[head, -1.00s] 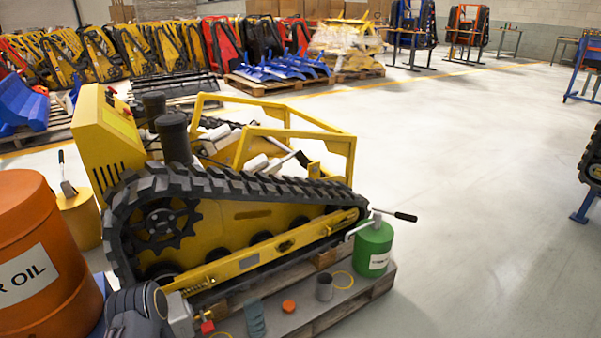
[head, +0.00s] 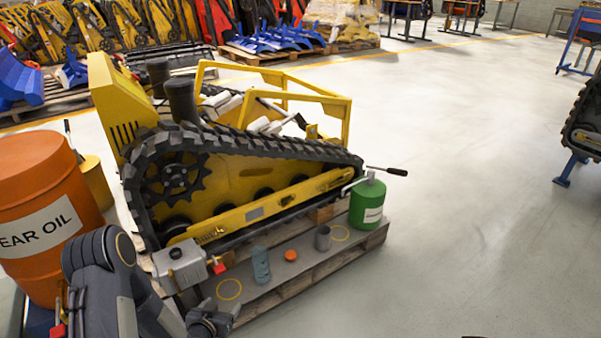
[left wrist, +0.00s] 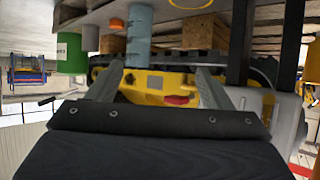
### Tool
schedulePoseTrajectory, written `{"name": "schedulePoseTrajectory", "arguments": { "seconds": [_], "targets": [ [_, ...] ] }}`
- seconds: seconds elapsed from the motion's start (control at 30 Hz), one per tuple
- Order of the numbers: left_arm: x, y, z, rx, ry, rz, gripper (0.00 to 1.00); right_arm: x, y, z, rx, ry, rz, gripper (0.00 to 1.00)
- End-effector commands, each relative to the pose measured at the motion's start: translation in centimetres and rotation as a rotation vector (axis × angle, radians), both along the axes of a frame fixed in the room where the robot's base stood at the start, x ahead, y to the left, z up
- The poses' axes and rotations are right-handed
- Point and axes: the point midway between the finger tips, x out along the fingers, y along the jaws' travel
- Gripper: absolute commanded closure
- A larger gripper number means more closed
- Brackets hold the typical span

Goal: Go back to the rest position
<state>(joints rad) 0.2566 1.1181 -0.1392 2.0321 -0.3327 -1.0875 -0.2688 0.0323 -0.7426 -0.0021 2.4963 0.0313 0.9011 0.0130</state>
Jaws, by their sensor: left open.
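My left gripper (head: 213,322) is at the bottom of the head view, low in front of the pallet's near edge. In the left wrist view its two fingers (left wrist: 160,82) stand apart with nothing between them. That view appears upside down, with the yellow tracked carrier (left wrist: 150,80) behind the fingers. In the head view the carrier (head: 250,180) stands on a wooden pallet (head: 290,285). My right gripper is not in view.
A blue-grey cylinder (head: 261,265), an orange cap (head: 290,255), a grey cup (head: 322,238) and a green canister (head: 367,202) stand on the pallet. An orange gear oil drum (head: 50,200) is close to my left arm. The floor at right (head: 470,200) is clear.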

Motion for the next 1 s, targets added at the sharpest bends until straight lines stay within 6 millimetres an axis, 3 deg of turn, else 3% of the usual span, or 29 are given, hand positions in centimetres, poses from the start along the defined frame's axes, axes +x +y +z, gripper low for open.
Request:
{"name": "schedulePoseTrajectory", "arguments": {
  "seconds": [0.27, 0.43, 0.57, 0.7, 0.83, 1.0],
  "targets": [
    [0.8, 2.8, 9.2, -0.018, 0.106, 0.061, 0.27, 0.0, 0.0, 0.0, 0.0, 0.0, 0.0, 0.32],
    [-1.8, 3.8, 16.4, -0.069, 0.209, 0.106, 0.27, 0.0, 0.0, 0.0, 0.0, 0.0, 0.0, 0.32],
    [-5.5, 3.7, 21.1, -0.122, 0.285, 0.129, 0.27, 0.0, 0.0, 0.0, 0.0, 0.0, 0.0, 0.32],
    [-10.6, 2.8, 25.3, -0.186, 0.366, 0.139, 0.27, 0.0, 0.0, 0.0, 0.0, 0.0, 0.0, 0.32],
    [-15.8, 1.6, 28.0, -0.243, 0.436, 0.135, 0.27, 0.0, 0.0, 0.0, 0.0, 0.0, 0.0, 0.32],
    [-21.1, 0.2, 29.5, -0.293, 0.509, 0.118, 0.27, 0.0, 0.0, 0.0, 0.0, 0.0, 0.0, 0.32]
  ]
}}
